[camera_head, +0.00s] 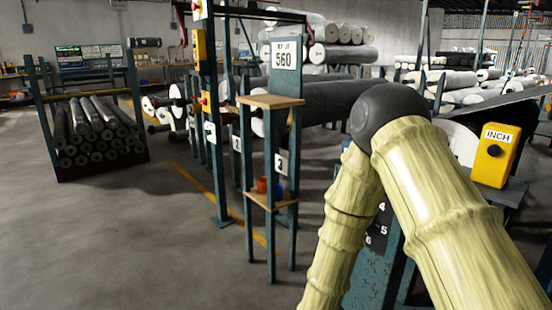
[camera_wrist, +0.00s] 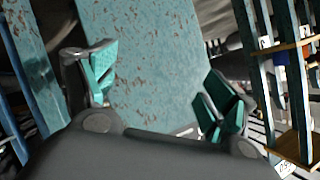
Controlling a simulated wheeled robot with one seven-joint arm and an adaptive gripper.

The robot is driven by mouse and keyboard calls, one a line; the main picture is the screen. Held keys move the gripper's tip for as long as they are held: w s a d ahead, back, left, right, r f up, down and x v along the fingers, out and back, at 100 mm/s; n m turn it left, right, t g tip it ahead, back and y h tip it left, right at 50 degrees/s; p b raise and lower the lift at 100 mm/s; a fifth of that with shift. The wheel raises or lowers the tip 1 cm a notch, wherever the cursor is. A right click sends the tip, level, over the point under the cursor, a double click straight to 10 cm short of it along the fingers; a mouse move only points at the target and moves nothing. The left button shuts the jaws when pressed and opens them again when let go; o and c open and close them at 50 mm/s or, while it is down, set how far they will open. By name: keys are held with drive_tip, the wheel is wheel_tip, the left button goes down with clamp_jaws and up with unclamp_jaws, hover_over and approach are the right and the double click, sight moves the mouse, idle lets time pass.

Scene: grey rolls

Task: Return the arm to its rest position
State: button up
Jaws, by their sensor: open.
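My gripper (camera_wrist: 155,95) shows in the wrist view with its two green-padded fingers spread wide apart. Nothing is between the fingers. Behind them is a worn teal metal panel (camera_wrist: 150,45) with rust-coloured specks; I cannot tell how far it is from the fingertips. In the head view my arm, in a pale ribbed cover with a dark round elbow, fills the right side and bends down out of the picture. The gripper itself is not visible there.
A narrow teal stand (camera_head: 271,102) with wooden shelves and a 560 sign (camera_head: 284,58) is just left of my arm. A yellow INCH box (camera_head: 494,155) is to its right. A rack of grey rolls (camera_head: 97,130) stands at left. The floor (camera_head: 130,230) at front left is clear.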

drive_tip(key=s+d+f+n+g+y+p, duration=0.1)
drive_tip(key=s+f+n+g+y, duration=0.2)
drive_tip(key=s+f, duration=0.55)
drive_tip(key=s+d+f+n+g+y, duration=0.2)
drive_tip(key=s+f+n, duration=0.3)
drive_tip(key=s+f, duration=0.35)
drive_tip(key=s+d+f+n+g+y+p, duration=0.1)
drive_tip(key=s+f+n+g, duration=0.15)
drive_tip(key=s, duration=0.85)
drive_tip(key=s+d+f+n+g+y, duration=0.15)
drive_tip(key=s+g, duration=0.25)
drive_tip(key=s, duration=0.7)
wheel_tip(320, 180, up, 38)
drive_tip(key=w+h+p, duration=0.1)
drive_tip(key=p, duration=3.7)
drive_tip(key=shift+a+f+n, duration=0.2)
drive_tip(key=shift+n, duration=0.2)
clamp_jaws()
